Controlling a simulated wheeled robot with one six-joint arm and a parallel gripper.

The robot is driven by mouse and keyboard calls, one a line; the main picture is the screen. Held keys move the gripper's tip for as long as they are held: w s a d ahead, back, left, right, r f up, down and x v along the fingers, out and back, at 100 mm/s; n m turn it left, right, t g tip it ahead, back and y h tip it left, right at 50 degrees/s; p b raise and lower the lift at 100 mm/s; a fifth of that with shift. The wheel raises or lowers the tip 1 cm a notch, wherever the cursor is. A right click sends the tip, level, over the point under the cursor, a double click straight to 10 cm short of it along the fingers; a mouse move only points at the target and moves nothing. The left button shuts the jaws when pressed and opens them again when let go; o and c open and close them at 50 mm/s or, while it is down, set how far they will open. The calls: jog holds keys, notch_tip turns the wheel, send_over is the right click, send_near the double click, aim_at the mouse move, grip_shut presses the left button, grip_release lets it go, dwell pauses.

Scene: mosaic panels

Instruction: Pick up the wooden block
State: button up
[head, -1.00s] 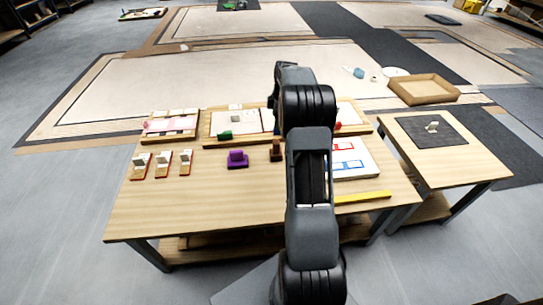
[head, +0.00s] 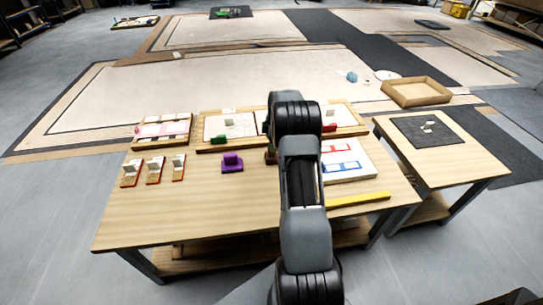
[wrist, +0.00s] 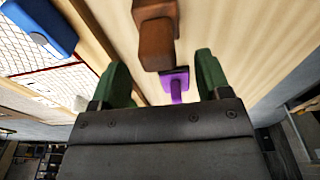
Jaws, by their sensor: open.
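The wooden block is brown and stepped. It shows at the top middle of the wrist view (wrist: 155,36), just beyond the space between my fingertips. In the head view only a sliver of the block (head: 270,156) shows on the table, mostly hidden behind my arm. My gripper (wrist: 162,62) is open, with its two green fingers apart and nothing held. I cannot tell whether either finger touches the block. In the head view my arm hides the gripper.
A purple block (head: 232,163) stands left of the wooden block; it also shows in the wrist view (wrist: 178,86). Mosaic panels (head: 228,128) line the table's back edge. A yellow bar (head: 358,199) lies at right. The table's (head: 190,218) front left is clear.

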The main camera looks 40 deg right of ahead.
jog(key=f, duration=0.3)
jog(key=f+b, duration=0.1)
jog(key=shift+w+a+f, duration=0.15)
jog(key=shift+w+f, duration=0.05)
jog(key=shift+w, duration=0.05)
jog(key=shift+c, duration=0.3)
jog(key=shift+r, duration=0.1)
jog(key=c, duration=0.9)
jog(key=shift+c, duration=0.2)
notch_tip(320, 180, up, 10)
jog(key=shift+p, duration=1.25)
